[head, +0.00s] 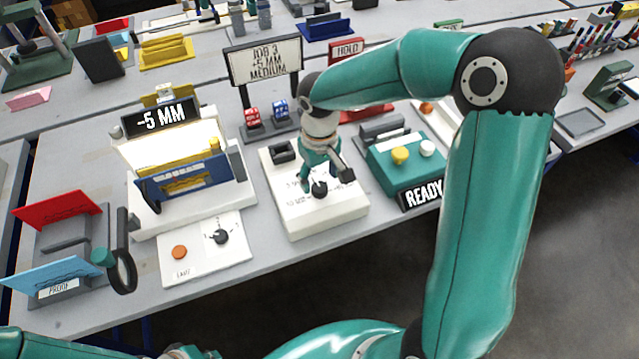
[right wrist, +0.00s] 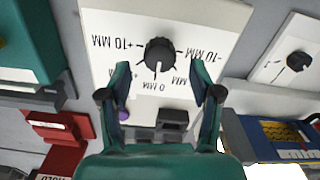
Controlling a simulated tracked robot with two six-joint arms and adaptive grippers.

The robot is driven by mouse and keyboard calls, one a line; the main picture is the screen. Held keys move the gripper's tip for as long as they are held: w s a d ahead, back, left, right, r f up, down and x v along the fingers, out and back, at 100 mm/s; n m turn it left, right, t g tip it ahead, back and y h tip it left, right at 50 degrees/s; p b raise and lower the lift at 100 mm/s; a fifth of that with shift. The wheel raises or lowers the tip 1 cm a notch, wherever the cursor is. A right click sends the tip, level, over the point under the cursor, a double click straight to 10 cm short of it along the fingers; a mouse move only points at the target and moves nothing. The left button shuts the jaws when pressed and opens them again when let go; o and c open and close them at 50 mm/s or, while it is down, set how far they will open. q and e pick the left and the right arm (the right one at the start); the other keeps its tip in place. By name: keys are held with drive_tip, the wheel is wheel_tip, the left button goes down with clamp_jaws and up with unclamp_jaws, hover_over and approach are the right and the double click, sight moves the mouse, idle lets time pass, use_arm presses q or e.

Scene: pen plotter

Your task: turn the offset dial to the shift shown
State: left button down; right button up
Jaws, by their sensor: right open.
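The offset dial (head: 319,189) is a black knob on a white box (head: 345,215). In the right wrist view the dial (right wrist: 160,53) sits among printed marks, including +10 MM, 0 MM and -10 MM, upside down. A pale line shows at its 0 MM side; I cannot tell if it is the pointer. My right gripper (head: 325,178) is open over the box; its fingertips (right wrist: 161,80) are apart, to either side of the dial's lower edge, with no clear contact. The job sign (head: 265,63) reads JOB 3, +5 MM, MEDIUM. A black display (head: 160,118) reads -5 MM. My left gripper is out of view.
Left of the dial box is a white panel (head: 205,260) with an orange button and another black knob. Right of it is a teal unit (head: 405,175) with a READY sign (head: 422,194). My right arm covers much of the right.

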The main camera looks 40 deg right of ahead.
sight(320, 187)
drive_tip(key=shift+f, duration=1.75)
drive_tip(key=c, duration=1.1)
drive_tip(key=shift+c, duration=0.2)
drive_tip(key=shift+n, duration=0.3)
drive_tip(key=n, duration=0.4)
drive_tip(key=shift+n, duration=2)
